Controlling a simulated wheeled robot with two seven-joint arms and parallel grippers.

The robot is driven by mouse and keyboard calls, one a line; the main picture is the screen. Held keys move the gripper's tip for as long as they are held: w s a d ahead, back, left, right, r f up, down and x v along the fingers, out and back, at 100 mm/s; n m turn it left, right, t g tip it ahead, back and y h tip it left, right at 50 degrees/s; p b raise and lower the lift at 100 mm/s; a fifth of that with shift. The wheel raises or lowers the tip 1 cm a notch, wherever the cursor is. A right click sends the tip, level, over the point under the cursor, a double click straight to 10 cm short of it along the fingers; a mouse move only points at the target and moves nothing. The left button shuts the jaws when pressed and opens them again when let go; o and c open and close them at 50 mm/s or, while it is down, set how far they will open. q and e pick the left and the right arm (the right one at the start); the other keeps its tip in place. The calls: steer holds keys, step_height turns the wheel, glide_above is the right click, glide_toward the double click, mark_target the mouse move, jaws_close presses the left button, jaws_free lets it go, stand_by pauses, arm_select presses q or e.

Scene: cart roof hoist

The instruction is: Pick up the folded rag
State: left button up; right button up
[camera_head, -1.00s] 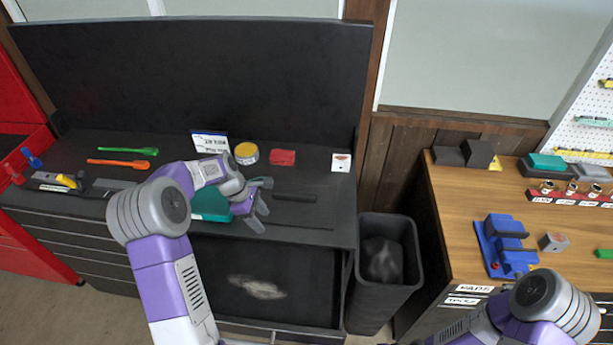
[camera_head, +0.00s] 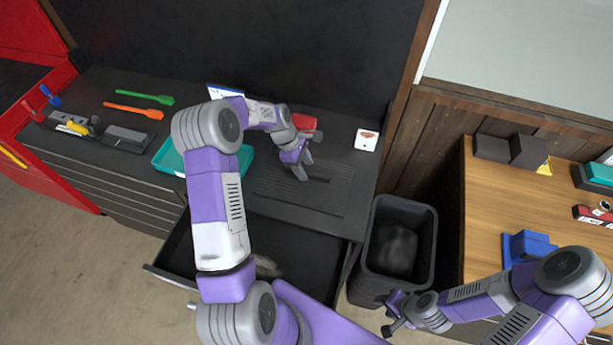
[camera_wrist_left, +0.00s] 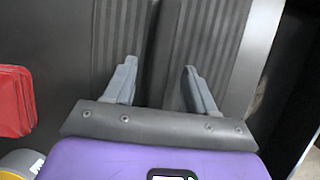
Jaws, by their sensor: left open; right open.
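A red folded rag (camera_head: 303,122) lies at the back of the dark bench, partly hidden behind my left arm. It shows layered folds at the left edge of the left wrist view (camera_wrist_left: 14,100). My left gripper (camera_head: 310,160) is open and empty, over the ridged dark panel (camera_head: 335,198) of the bench top. In the left wrist view the rag is left of my left gripper (camera_wrist_left: 160,68), outside its fingers. A dark raised bar (camera_wrist_left: 163,50) shows between the fingertips. My right gripper (camera_head: 390,314) is open, low beside the bin.
A teal tray (camera_head: 166,160) sits left of my left gripper. A white block (camera_head: 366,140) stands to the right. The drawer (camera_head: 305,262) below is open with a pale patch inside. A black bin (camera_head: 400,208) stands between bench and wooden table (camera_head: 485,205).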

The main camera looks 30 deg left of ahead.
arm_select(q)
steer(key=shift+d+f, duration=0.2)
steer(key=shift+f, duration=0.25)
jaws_close()
steer(key=shift+w, duration=0.1)
